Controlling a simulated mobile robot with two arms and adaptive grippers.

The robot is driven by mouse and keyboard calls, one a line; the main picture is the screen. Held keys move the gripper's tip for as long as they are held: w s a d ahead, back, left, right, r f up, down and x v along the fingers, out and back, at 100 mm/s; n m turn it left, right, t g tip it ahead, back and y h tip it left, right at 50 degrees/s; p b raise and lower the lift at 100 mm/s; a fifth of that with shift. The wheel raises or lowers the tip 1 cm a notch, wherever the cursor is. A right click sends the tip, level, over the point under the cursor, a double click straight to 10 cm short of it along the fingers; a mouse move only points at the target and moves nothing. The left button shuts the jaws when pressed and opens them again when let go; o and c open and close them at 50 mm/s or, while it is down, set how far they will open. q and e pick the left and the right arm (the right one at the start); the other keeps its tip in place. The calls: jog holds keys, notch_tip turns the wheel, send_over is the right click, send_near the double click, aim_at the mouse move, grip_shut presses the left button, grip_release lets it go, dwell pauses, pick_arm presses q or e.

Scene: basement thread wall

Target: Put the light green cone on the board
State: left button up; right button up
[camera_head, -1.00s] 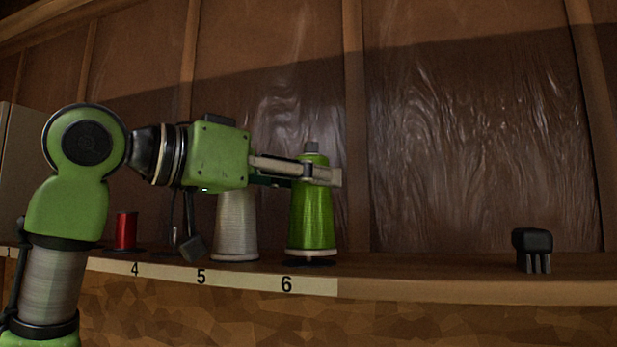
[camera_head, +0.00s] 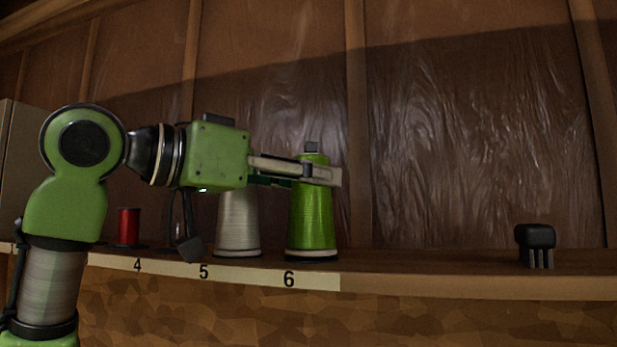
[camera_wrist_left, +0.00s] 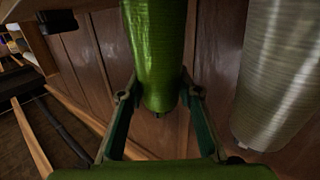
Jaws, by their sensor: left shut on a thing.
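The light green cone (camera_head: 311,222) stands upright at the number 6 spot of the long wooden board (camera_head: 450,280). Its base meets a dark round patch there, with no clear gap visible. My left gripper (camera_head: 322,172) comes in from the left and is shut on the cone near its top. In the left wrist view the cone (camera_wrist_left: 154,55) sits between my two fingers (camera_wrist_left: 158,95), its narrow end towards the camera. My right gripper is not in view.
A whitish cone (camera_head: 238,225) stands close on the left at number 5, and a red spool (camera_head: 129,226) near number 4. A black pronged object (camera_head: 535,240) stands at the far right. The board between it and the green cone is clear. A brown panelled wall (camera_head: 470,150) rises behind.

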pick_arm(q)
jog(key=o, duration=1.3)
jog(key=shift+s+r, duration=0.1)
jog(key=shift+c, duration=0.2)
jog(key=v, duration=1.2)
